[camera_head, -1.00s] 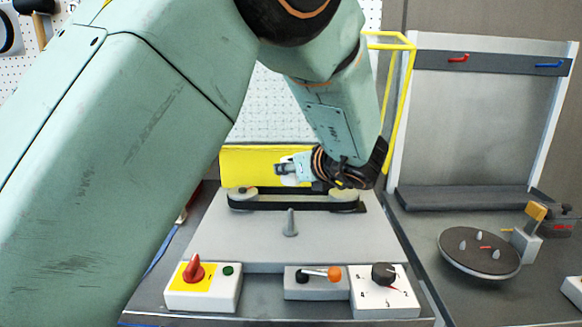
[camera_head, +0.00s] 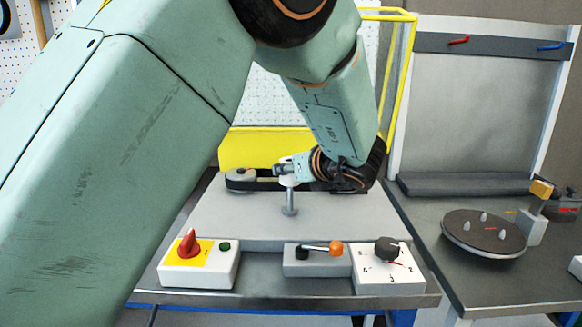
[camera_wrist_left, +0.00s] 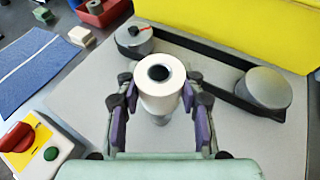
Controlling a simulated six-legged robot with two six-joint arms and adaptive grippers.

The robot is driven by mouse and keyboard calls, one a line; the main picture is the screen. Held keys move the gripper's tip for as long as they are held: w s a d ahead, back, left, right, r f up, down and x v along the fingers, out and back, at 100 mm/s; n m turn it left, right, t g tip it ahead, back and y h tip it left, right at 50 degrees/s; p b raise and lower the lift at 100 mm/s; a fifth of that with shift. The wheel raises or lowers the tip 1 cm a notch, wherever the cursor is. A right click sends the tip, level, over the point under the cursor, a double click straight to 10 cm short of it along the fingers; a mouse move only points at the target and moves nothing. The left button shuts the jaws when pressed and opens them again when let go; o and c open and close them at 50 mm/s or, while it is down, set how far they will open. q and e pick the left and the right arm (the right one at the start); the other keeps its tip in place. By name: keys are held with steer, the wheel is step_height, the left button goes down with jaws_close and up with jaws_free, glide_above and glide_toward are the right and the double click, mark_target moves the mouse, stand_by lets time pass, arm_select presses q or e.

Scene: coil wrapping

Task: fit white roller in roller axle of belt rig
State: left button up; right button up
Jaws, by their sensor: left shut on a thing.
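The white roller (camera_wrist_left: 162,76) is a short cylinder with a dark hole in its top. My left gripper (camera_wrist_left: 160,88) is shut on it, one finger on each side, in the left wrist view. The roller (camera_head: 289,181) also shows in the head view, upright at the left gripper (camera_head: 287,171). The roller axle (camera_head: 289,204) is a grey upright post on the grey plate of the belt rig (camera_head: 235,218). The roller appears right above the axle or at its top; I cannot tell whether it is around it. The roller hides most of the axle (camera_wrist_left: 160,119) in the wrist view.
A black belt (camera_wrist_left: 205,60) runs round two grey pulleys behind the axle, before a yellow panel (camera_wrist_left: 245,25). A red-knob box (camera_head: 200,262), a lever box (camera_head: 316,260) and a dial box (camera_head: 387,267) line the front. A round turntable (camera_head: 484,233) stands right.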

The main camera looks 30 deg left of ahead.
mark_target(292, 196)
arm_select(q)
steer(key=shift+w+a, duration=0.1)
stand_by(0.3)
steer(key=shift+r, duration=0.1)
stand_by(0.5)
steer(key=shift+b, duration=0.4)
steer(key=shift+b, duration=0.4)
stand_by(0.8)
steer(key=shift+f+b, duration=3.5)
steer(key=shift+f, duration=0.05)
steer(key=o, duration=1.3)
